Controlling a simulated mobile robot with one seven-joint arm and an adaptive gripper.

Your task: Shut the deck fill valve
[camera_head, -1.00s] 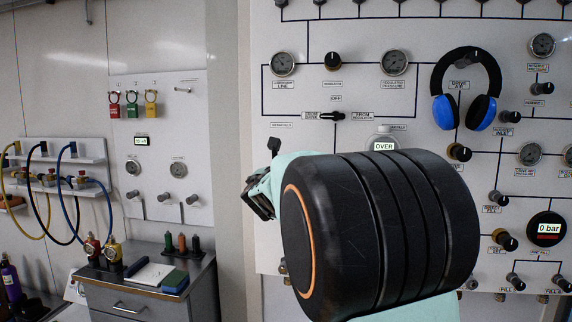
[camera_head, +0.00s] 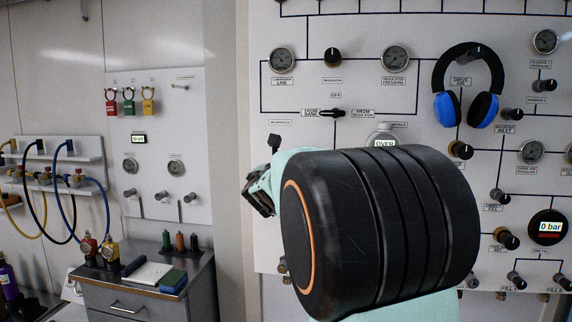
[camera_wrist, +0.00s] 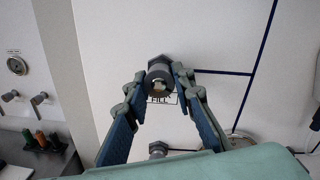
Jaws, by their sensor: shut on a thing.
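In the wrist view a round valve knob (camera_wrist: 159,77) with a dark hexagonal collar stands out from the white panel. A label (camera_wrist: 162,99) just below it is partly covered; I can read only "FILL". My gripper (camera_wrist: 160,84) is shut on this knob, one blue-padded finger on each side. In the head view my gripper (camera_head: 262,190) shows at the left end of my dark wrist, in front of the panel (camera_head: 300,150). That wrist hides the held knob there.
A second knob (camera_wrist: 158,149) sits below the held one. Headphones (camera_head: 468,85) hang on the panel at upper right. A display (camera_head: 547,227) reads 0 bar.

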